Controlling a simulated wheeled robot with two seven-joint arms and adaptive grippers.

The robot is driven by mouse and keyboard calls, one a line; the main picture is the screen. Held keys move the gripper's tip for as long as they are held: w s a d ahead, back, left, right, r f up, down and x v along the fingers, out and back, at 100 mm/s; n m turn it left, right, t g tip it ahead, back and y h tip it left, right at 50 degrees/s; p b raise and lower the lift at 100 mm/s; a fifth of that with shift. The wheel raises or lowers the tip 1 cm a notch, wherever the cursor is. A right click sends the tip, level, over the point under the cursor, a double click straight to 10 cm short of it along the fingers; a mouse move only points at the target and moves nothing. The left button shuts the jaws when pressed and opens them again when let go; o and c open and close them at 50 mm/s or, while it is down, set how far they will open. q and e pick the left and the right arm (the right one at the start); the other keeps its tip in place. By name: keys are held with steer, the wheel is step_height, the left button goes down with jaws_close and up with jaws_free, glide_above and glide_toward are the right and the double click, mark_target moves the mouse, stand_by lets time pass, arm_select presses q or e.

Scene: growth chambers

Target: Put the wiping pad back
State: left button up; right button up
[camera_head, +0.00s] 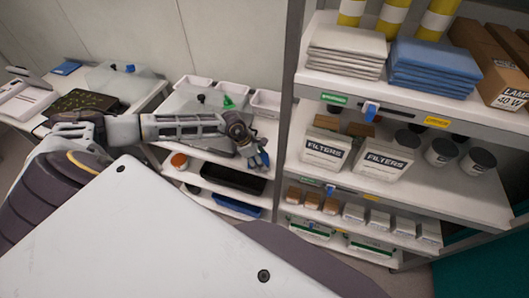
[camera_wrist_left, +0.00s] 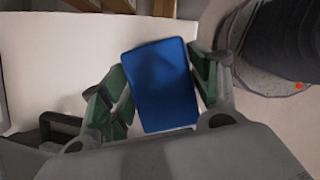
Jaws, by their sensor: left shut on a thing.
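The wiping pad (camera_wrist_left: 160,90) is a blue, rounded rectangular block in the left wrist view. My left gripper (camera_wrist_left: 162,98) is shut on it, with one green finger pad at each side. In the head view my left gripper (camera_head: 256,158) reaches over the right end of a white cart or shelf unit, with a bit of the blue pad (camera_head: 264,158) showing at its tip. The pad is seen from above in the wrist view, over a white surface (camera_wrist_left: 60,60). My right gripper is in neither view.
A tall shelf rack (camera_head: 293,100) stands just right of the gripper, with filter boxes (camera_head: 325,150), cartons and folded cloths. The white unit holds trays (camera_head: 265,102), a black tray (camera_head: 228,178) and a blue tray (camera_head: 236,205) lower down. A desk with a device (camera_head: 25,103) is at far left.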

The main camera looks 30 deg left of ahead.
arm_select(q)
steer(key=shift+w+a+b, duration=0.15)
steer(key=shift+w+b, duration=0.05)
steer(key=shift+w, duration=0.5)
steer(key=shift+w+a+b, duration=0.15)
steer(key=shift+w, duration=0.5)
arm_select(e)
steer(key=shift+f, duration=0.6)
arm_select(q)
steer(key=shift+w+a+f+b, duration=0.1)
steer(key=shift+w+a+b, duration=0.1)
steer(key=shift+w+b, duration=0.5)
steer(key=shift+w+a+b, duration=0.2)
steer(key=shift+w+b, duration=0.05)
steer(key=shift+w, duration=0.8)
steer(key=shift+w+f+b, duration=0.1)
steer(key=shift+f+b, duration=0.2)
steer(key=shift+f, duration=0.5)
steer(key=o, duration=1.1)
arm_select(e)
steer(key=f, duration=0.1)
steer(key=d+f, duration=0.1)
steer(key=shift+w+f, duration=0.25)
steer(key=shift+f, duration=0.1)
